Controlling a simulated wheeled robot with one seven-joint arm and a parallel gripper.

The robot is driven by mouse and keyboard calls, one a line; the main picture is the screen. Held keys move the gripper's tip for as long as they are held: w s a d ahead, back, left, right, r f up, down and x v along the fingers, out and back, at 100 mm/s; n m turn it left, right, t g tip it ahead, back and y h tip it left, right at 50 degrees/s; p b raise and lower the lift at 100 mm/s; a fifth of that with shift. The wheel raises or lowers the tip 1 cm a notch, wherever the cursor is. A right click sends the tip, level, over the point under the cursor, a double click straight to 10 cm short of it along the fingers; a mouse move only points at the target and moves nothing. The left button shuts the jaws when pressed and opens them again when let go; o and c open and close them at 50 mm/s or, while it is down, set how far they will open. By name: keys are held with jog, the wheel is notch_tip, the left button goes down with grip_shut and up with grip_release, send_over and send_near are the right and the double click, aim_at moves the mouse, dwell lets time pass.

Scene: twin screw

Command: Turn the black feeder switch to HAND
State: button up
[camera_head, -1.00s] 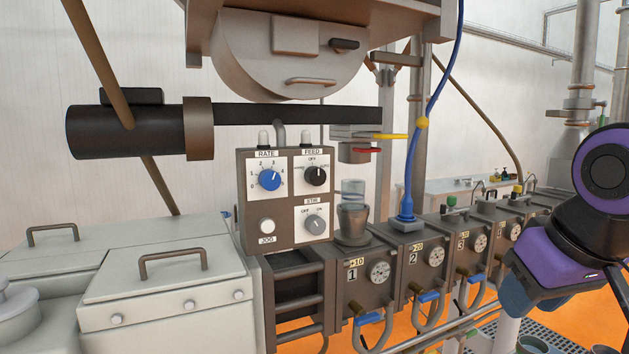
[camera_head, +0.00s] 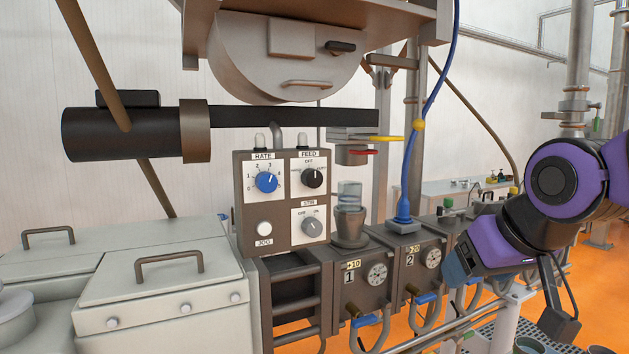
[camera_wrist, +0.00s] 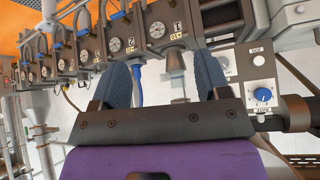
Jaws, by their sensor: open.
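The black feeder switch (camera_head: 312,177) is a round knob under the FEED label, at the upper right of the brown control panel (camera_head: 273,224). OFF is printed above it; its pointer direction is too small to read surely. My gripper (camera_head: 452,270) is to the right of the panel in the head view, well apart from the switch. In the wrist view, my gripper (camera_wrist: 164,78) has its two blue fingers spread with nothing held. The panel appears upside down there, and the feeder switch seems hidden behind my gripper.
The blue RATE knob (camera_head: 266,182) sits left of the switch, the grey STIR knob (camera_head: 312,226) below it, and the white JOG button (camera_head: 264,229) at lower left. A glass on a metal cup (camera_head: 349,212) stands just right of the panel. A blue hose (camera_head: 408,170) hangs farther right.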

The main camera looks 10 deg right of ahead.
jog(key=w+a+r+t+y, duration=0.1)
jog(key=w+a+t, duration=0.3)
jog(key=w, duration=0.4)
jog(key=w+a+r+t+y, duration=0.1)
jog(key=w+a+t, duration=0.25)
jog(key=w, duration=0.45)
jog(key=t+y, duration=0.2)
jog(key=t, duration=0.5)
send_near(315, 180)
jog(key=x, duration=1)
jog(key=c, duration=0.9)
